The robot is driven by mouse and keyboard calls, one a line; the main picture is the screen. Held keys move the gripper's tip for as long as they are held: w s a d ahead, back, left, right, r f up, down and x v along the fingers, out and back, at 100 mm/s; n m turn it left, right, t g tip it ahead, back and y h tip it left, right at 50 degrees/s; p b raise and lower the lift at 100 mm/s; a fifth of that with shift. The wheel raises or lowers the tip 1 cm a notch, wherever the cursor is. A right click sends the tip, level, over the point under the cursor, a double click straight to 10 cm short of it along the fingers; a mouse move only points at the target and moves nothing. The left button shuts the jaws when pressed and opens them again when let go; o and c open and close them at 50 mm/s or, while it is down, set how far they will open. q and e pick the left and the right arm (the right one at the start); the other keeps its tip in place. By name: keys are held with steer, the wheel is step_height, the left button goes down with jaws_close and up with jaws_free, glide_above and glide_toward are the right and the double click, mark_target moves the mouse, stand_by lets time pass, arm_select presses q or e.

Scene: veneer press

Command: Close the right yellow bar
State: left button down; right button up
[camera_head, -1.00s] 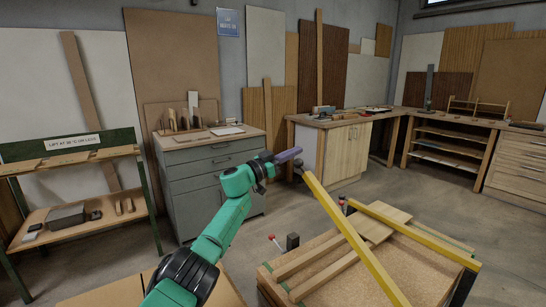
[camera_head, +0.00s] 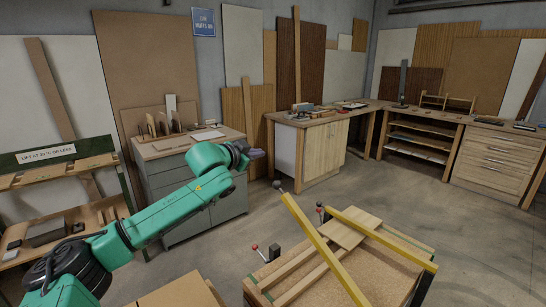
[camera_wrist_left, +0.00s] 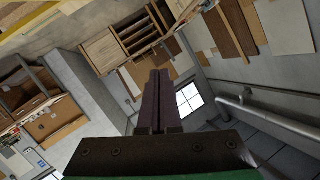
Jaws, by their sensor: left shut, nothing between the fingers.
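A long yellow bar (camera_head: 322,246) slants up over the press (camera_head: 395,278), its far end raised with a dark knob (camera_head: 277,184) at the tip. A second yellow bar (camera_head: 385,240), farther right, lies low across the press by a wooden board (camera_head: 355,228). My left gripper (camera_head: 262,153) is above and left of the raised bar's tip, apart from it in the picture. Its dark fingers (camera_wrist_left: 157,80) are together and empty in the left wrist view. A yellow strip (camera_wrist_left: 30,15) crosses that view's upper left corner; I cannot tell which bar it is. My right gripper is out of view.
A workbench (camera_head: 318,150) and shelves (camera_head: 420,145) line the back. The floor right of the press is clear.

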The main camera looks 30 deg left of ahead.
arm_select(q)
step_height(320, 180, down, 4)
steer(key=s+d+m+g, duration=0.2)
steer(key=d+g, duration=0.1)
steer(key=s+a+f+p+x, duration=0.1)
steer(key=p+x, duration=0.4)
steer(key=x, duration=0.8)
steer(key=shift+a+f+h, duration=0.3)
steer(key=shift+f, duration=0.25)
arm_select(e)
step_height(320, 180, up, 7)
arm_select(q)
steer(key=shift+s, duration=0.15)
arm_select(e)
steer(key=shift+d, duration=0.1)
